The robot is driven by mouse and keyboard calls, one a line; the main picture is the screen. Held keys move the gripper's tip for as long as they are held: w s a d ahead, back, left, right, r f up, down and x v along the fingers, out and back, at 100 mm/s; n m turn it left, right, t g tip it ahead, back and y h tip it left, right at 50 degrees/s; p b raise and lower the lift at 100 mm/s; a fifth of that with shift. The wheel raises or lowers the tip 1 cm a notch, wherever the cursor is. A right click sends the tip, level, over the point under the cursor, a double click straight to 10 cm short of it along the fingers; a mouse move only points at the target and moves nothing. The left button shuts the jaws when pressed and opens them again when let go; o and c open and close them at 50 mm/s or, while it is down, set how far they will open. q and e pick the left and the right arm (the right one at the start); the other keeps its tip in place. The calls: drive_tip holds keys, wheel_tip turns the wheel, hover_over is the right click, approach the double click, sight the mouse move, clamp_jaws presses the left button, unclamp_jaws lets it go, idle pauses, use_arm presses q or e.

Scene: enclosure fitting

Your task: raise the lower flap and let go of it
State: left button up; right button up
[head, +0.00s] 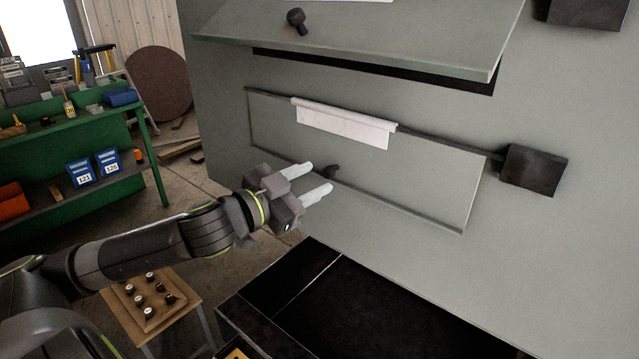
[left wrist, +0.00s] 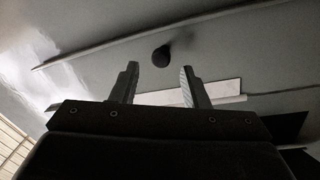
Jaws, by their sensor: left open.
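The lower flap (head: 420,180) is a grey panel lying close against the grey enclosure front, with a white strip (head: 345,124) along its upper edge. A small dark knob (head: 331,171) sits near its lower edge. My left gripper (head: 316,179) is open and empty, just in front of the knob, its fingertips pointing toward it. In the left wrist view the knob (left wrist: 162,56) shows beyond and between the spread fingers (left wrist: 159,85), apart from them as far as I can tell. My right gripper is not in view.
An upper flap (head: 400,38) with its own knob (head: 297,20) stands tilted outward above. A dark block (head: 533,170) sits at the lower flap's right end. A black surface (head: 350,310) lies below. A small wooden stand (head: 125,310) and green shelf (head: 90,125) are left.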

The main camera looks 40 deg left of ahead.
sight(333, 151)
use_arm(q)
drive_tip(key=shift+x, duration=1.4)
clamp_jaws()
